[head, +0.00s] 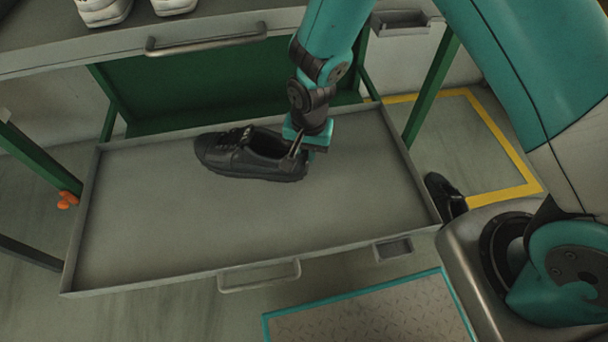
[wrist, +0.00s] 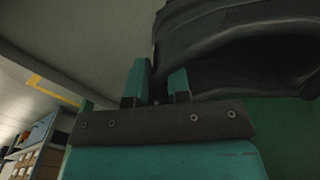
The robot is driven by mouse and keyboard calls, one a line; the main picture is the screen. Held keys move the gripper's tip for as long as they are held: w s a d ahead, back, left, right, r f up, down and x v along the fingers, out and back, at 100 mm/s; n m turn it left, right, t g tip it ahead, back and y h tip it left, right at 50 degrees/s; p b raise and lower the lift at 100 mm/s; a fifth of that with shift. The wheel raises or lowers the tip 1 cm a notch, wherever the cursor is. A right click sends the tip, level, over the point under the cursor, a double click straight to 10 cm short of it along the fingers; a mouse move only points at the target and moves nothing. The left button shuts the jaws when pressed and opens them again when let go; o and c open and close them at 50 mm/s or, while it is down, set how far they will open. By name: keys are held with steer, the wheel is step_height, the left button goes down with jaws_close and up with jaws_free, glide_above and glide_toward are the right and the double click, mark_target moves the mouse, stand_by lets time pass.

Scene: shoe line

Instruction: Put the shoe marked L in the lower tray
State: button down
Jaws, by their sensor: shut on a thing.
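A black lace-up shoe (head: 245,155) is in or just above the lower tray (head: 190,245), near its back edge, toe to the left. I cannot tell whether its sole touches the tray floor. No L mark shows on it. My gripper (head: 296,150) is shut on the heel end of the shoe, at the collar. In the wrist view the teal fingers of my gripper (wrist: 160,82) are at the edge of the dark shoe (wrist: 215,45), which fills the upper right. The rest of the tray floor is bare.
White shoes (head: 104,10) stand on the upper shelf (head: 45,45) above the tray's back. Another black shoe (head: 444,193) is beyond the tray's right edge. Orange pieces (head: 68,200) are by the left green frame. A teal-edged plate (head: 370,312) lies on the floor in front.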

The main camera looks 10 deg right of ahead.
mark_target(305, 172)
step_height(305, 172, down, 8)
steer(key=shift+f+b, duration=0.15)
steer(key=shift+b, duration=1)
steer(key=shift+f, duration=0.2)
steer(key=c, duration=1.1)
jaws_free()
steer(key=shift+r, duration=0.1)
